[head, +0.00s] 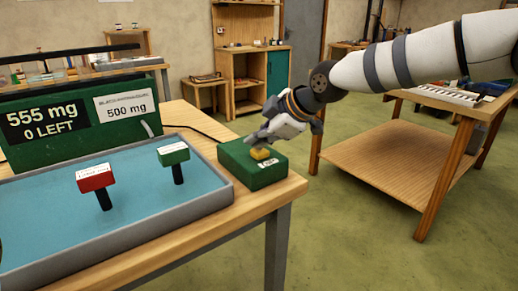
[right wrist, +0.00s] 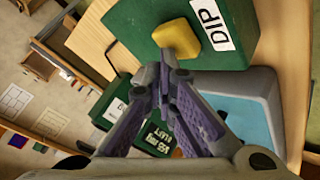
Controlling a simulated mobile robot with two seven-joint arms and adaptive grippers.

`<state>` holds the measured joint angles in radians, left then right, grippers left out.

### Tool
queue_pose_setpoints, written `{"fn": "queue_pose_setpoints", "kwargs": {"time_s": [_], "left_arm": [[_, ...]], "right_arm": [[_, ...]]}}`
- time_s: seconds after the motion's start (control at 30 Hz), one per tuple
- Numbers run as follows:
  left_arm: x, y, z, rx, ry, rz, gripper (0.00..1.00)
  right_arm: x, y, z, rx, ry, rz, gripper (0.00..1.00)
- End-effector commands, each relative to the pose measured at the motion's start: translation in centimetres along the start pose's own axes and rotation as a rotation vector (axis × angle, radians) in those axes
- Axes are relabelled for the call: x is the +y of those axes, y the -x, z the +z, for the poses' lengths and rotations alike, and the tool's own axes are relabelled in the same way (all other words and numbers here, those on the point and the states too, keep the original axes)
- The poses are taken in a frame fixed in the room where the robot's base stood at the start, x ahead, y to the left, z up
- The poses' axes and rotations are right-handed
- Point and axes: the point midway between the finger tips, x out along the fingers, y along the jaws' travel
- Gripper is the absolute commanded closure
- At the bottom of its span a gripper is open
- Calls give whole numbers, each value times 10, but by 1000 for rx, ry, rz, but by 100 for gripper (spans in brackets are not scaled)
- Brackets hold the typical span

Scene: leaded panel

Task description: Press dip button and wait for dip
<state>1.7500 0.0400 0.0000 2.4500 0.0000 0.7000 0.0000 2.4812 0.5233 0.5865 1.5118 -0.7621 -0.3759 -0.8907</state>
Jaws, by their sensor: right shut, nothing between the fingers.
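The dip button is a yellow cap (head: 262,153) on a green box (head: 252,172) at the right end of the table. A white "DIP" label (right wrist: 209,26) shows on the box in the right wrist view, beside the yellow cap (right wrist: 178,38). My right gripper (head: 252,142) is shut and empty, with its fingertips close to the yellow cap. In the right wrist view its fingertips (right wrist: 167,62) overlap the cap's edge. I cannot tell whether they touch it. My left gripper is not in view.
A grey-rimmed tray (head: 215,210) with a blue surface holds a red block (head: 95,177) and a green block (head: 173,154) on black stems. A green display unit (head: 75,155) behind reads "555 mg, 0 LEFT" and "500 mg". A wooden bench (head: 400,165) stands to the right.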

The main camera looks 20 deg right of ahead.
Motion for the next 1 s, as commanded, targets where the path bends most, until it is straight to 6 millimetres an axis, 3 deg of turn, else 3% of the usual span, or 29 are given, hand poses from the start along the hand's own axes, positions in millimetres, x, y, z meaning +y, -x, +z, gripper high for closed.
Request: {"fn": "queue_pose_setpoints", "kwargs": {"time_s": [0.5,1.0], "left_arm": [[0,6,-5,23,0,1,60],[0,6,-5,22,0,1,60]], "right_arm": [[30,41,-30,1,1,4,100],[30,42,-31,1,0,1,100]]}}
